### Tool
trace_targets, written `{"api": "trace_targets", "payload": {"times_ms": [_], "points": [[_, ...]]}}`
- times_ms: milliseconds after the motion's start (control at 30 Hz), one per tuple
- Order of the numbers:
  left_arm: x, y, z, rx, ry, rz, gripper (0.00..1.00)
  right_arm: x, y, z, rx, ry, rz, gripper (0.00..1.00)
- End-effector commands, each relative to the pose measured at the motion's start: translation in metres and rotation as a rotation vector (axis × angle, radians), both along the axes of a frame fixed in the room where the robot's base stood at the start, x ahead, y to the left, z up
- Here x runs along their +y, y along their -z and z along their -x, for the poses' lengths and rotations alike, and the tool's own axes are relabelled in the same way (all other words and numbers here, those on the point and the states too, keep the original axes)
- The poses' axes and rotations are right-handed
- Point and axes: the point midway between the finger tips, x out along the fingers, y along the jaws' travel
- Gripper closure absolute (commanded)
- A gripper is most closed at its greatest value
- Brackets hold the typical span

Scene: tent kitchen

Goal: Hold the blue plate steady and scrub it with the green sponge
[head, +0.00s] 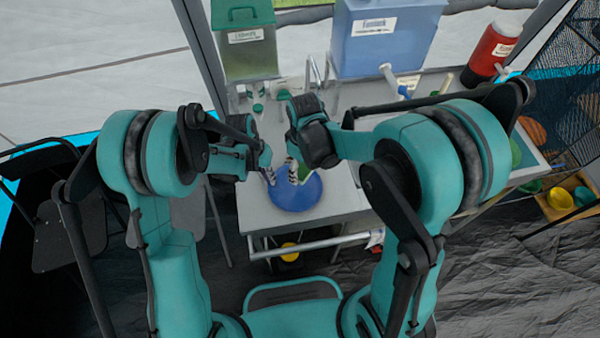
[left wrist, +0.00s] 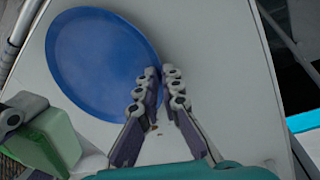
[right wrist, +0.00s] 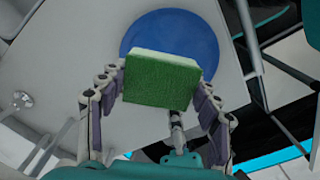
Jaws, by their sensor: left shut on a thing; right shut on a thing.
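The blue plate (head: 296,192) lies on the light grey counter near its front edge. In the left wrist view the plate (left wrist: 100,60) fills the upper left. My left gripper (head: 270,175) is shut on the plate's rim, its fingertips (left wrist: 163,80) at the right edge there. My arms hide part of the counter.
A green dispenser (head: 246,50) and a blue container (head: 385,38) stand at the back of the counter (head: 345,200). A red cylinder (head: 490,55) is at the back right. A rail (head: 320,243) runs along the counter's front. Bare counter lies right of the plate.

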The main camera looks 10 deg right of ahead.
Motion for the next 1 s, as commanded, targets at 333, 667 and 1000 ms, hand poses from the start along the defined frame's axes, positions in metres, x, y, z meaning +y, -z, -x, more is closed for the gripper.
{"api": "trace_targets", "payload": {"times_ms": [333,667,1000], "points": [[0.000,0.000,0.000,0.000,0.000,-0.001,0.70,0.000,0.000,0.000,0.000,0.000,0.000,0.64],[0.002,-0.014,-0.001,0.000,0.000,0.000,0.70,0.000,0.000,0.000,0.000,0.000,0.000,0.64],[0.006,-0.039,-0.002,0.000,0.000,0.000,0.70,0.000,0.000,0.000,0.000,0.000,0.000,0.64]]}}
